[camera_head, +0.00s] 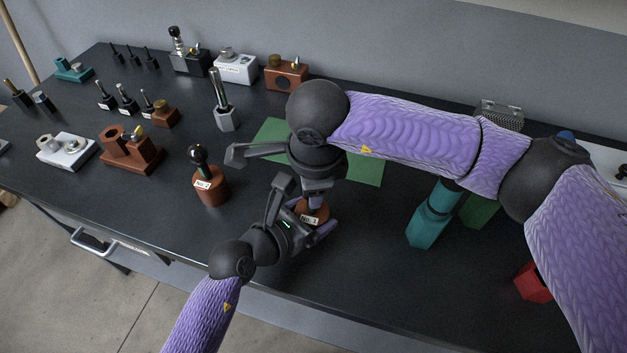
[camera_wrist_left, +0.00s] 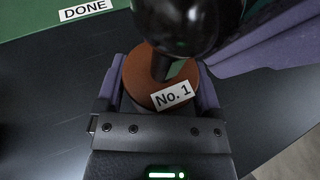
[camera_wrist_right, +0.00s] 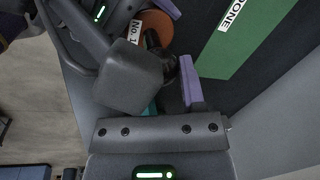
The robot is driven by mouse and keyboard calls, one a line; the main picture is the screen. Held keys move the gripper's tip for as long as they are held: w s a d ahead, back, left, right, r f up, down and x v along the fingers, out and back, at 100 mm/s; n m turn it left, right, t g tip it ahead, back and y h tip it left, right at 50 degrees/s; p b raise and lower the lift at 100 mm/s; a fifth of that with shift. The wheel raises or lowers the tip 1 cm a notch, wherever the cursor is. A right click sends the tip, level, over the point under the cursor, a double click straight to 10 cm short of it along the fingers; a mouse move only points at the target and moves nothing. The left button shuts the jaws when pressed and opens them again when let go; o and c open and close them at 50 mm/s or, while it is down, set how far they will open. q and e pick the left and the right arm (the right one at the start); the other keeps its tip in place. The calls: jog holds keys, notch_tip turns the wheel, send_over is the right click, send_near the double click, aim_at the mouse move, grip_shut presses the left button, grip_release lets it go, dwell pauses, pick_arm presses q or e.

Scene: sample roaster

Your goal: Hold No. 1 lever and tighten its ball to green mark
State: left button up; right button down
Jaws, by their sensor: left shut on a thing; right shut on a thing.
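The No. 1 lever has a round red-brown base (camera_head: 318,212) with a white "No. 1" label, also in the left wrist view (camera_wrist_left: 135,75). My left gripper (camera_head: 312,228) is shut on this base, its purple fingers on either side. The lever's black ball (camera_wrist_left: 185,22) fills the top of the left wrist view. My right gripper (camera_head: 318,195) comes from above and is shut at the ball, which shows partly in the right wrist view (camera_wrist_right: 166,66). Grey gripper parts hide much of the contact.
A No. 2 lever (camera_head: 210,190) stands to the left. A green mat (camera_head: 368,170) marked "DONE" lies behind the grippers, partly hidden by my right arm. A teal block (camera_head: 428,228) and red block (camera_head: 532,284) stand right. Several fixtures crowd the table's left and back.

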jog(key=shift+m, duration=0.5)
jog(key=shift+c, duration=1)
grip_release()
notch_tip(320, 180, up, 12)
jog(key=s, duration=0.2)
jog(key=shift+s, duration=0.15)
